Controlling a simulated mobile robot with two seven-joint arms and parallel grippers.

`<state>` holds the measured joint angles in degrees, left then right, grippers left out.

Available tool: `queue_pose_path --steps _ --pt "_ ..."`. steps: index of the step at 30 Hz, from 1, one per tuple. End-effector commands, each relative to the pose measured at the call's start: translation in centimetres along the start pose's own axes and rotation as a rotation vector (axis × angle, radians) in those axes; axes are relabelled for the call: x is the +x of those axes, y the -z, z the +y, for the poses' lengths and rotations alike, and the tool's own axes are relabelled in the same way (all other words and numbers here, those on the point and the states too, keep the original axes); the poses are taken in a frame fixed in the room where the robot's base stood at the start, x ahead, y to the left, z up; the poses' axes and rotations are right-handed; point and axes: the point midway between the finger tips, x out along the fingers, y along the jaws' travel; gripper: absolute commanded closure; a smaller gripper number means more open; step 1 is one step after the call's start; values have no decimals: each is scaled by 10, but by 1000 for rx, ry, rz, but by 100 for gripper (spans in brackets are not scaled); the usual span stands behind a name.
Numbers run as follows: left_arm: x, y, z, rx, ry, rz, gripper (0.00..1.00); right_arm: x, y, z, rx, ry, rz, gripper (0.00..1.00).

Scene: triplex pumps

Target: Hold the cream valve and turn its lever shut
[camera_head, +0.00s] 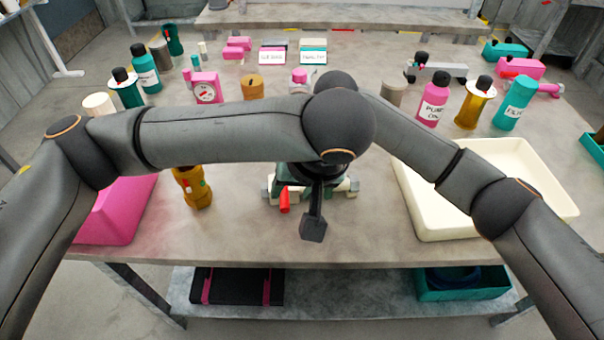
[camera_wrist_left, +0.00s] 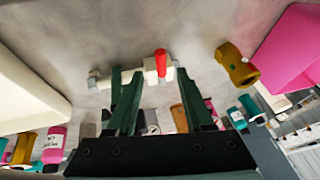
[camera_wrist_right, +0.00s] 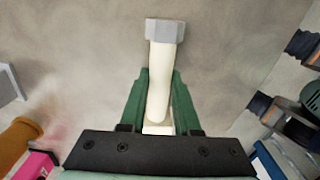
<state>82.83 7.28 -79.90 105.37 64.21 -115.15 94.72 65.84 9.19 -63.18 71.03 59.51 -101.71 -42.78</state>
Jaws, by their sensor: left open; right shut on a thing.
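The cream valve (camera_head: 342,187) lies near the table's front middle, partly hidden under my arms. Its pipe runs left to right with grey hexagonal ends. Its red lever (camera_head: 284,201) points toward the front edge, across the pipe. In the right wrist view my right gripper (camera_wrist_right: 160,85) is shut on the cream valve's pipe (camera_wrist_right: 166,65). In the left wrist view my left gripper (camera_wrist_left: 150,72) is open, with the red lever (camera_wrist_left: 161,62) showing between its fingertips near the right finger. I cannot tell whether a finger touches it. Both grippers are largely hidden in the head view.
An ochre valve (camera_head: 193,188) stands left of the cream valve, beside a pink bin (camera_head: 115,215). A cream tray (camera_head: 490,226) lies to the right. Bottles and several other parts fill the back of the table. Bare tabletop lies along the front edge.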

Motion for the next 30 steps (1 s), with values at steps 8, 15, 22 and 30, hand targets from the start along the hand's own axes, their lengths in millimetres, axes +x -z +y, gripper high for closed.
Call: queue_pose_path --steps 8,15,22,30 --pt "-49 0 0 1 0 4 48 -1 0 0 0 -2 2 100" --pt "-67 0 0 1 1 -1 48 -1 0 0 0 -2 2 100" --pt "-69 0 0 0 1 -1 48 -1 0 0 0 -2 2 100" --pt "-69 -1 0 1 1 -1 48 -1 0 0 0 -2 2 58"
